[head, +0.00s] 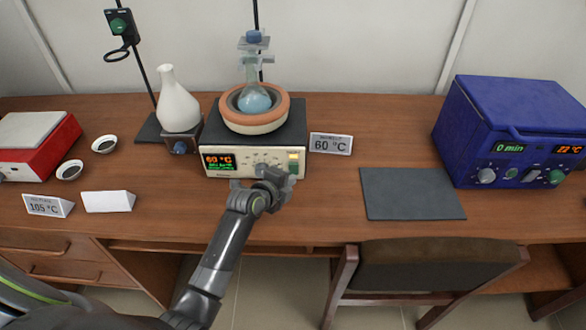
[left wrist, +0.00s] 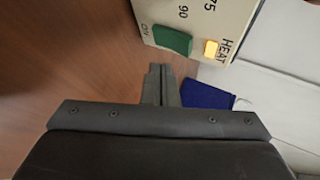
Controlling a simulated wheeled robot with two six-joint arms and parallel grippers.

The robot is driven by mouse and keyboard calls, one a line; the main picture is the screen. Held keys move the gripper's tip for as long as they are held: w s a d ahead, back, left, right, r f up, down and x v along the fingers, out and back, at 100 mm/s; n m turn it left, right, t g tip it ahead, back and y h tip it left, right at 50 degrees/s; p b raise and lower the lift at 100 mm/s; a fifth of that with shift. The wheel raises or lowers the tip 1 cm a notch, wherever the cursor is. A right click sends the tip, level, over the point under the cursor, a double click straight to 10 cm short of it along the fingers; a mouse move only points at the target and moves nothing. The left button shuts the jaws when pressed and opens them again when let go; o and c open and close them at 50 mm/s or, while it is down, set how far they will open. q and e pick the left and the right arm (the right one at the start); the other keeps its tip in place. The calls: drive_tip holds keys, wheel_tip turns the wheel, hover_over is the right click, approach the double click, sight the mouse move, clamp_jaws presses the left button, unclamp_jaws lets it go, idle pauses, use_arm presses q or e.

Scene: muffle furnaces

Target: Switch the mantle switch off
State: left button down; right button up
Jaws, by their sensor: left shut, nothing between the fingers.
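The heating mantle (head: 231,170) is a cream control box with a dark top, at the middle of the desk. Its orange display reads 60 °C. The green mantle switch (left wrist: 172,40) is on its front, marked ON at one end, beside a lit amber HEAT lamp (left wrist: 211,48). The lamp also shows in the head view, at the right end of the panel. My left gripper (head: 284,180) is shut and empty, just in front of that end. In the left wrist view its fingers (left wrist: 160,80) point towards the switch, with a small gap visible.
A round flask (head: 255,98) on a stand sits in the mantle's orange bowl. A white flask (head: 178,108) stands left of it. A 60 °C card (head: 331,145) is close on the right. A grey mat (head: 411,193) and blue furnace (head: 510,125) lie further right.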

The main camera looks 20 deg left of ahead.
use_arm(q)
drive_tip(key=shift+w+a+r, duration=0.1)
drive_tip(key=shift+w+a, duration=0.05)
drive_tip(key=shift+w, duration=0.45)
idle(1.2)
drive_tip(key=shift+w, duration=0.15)
idle(0.4)
drive_tip(key=shift+w+a+b, duration=0.15)
drive_tip(key=shift+w+b, duration=0.1)
drive_tip(key=shift+b, duration=0.05)
drive_tip(key=shift+w+r, duration=0.1)
drive_tip(key=shift+w, duration=0.2)
idle(0.6)
drive_tip(key=shift+s, duration=0.1)
drive_tip(key=shift+s, duration=0.65)
drive_tip(key=shift+s+d, duration=0.1)
drive_tip(key=shift+d, duration=0.1)
